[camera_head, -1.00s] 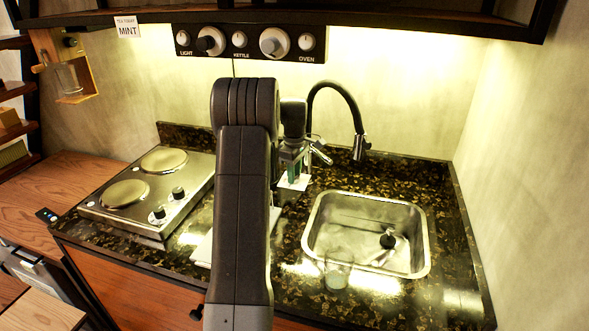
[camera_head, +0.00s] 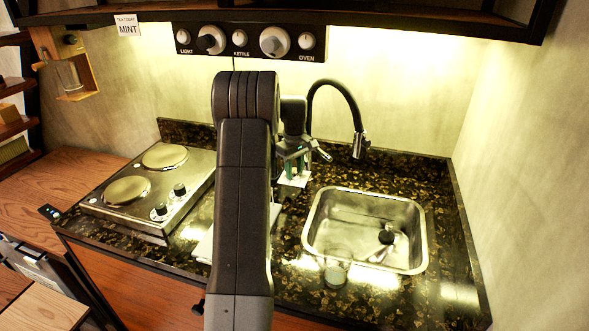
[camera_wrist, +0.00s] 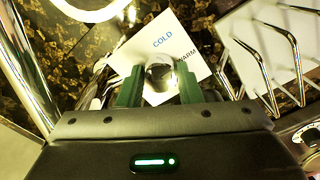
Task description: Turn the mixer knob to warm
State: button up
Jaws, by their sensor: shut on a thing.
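The mixer knob (camera_wrist: 159,70) is a round chrome knob in the wrist view, above a white card (camera_wrist: 133,52) printed COLD in blue and WARM in dark letters. COLD is above the knob and WARM is to its right. My gripper (camera_wrist: 160,88) is shut on the knob, with one green finger on each side. In the head view my gripper (camera_head: 293,163) is beside the base of the black tap (camera_head: 345,92), over the card (camera_head: 294,180). My arm and gripper hide the knob there, and no pointer mark on it can be made out.
The steel sink (camera_head: 424,235) is to the right, with a clear glass (camera_head: 337,268) at its front edge. A two-plate hob (camera_head: 110,218) is to the left. A wire rack (camera_wrist: 262,55) stands close to my gripper. The black control panel (camera_head: 260,50) is on the back wall.

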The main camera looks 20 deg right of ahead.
aim_at(295, 170)
jog(key=o, duration=1)
jog(key=shift+r, duration=0.1)
notch_tip(295, 170, up, 7)
jog(key=shift+r+b, duration=0.2)
jog(key=shift+b, duration=0.2)
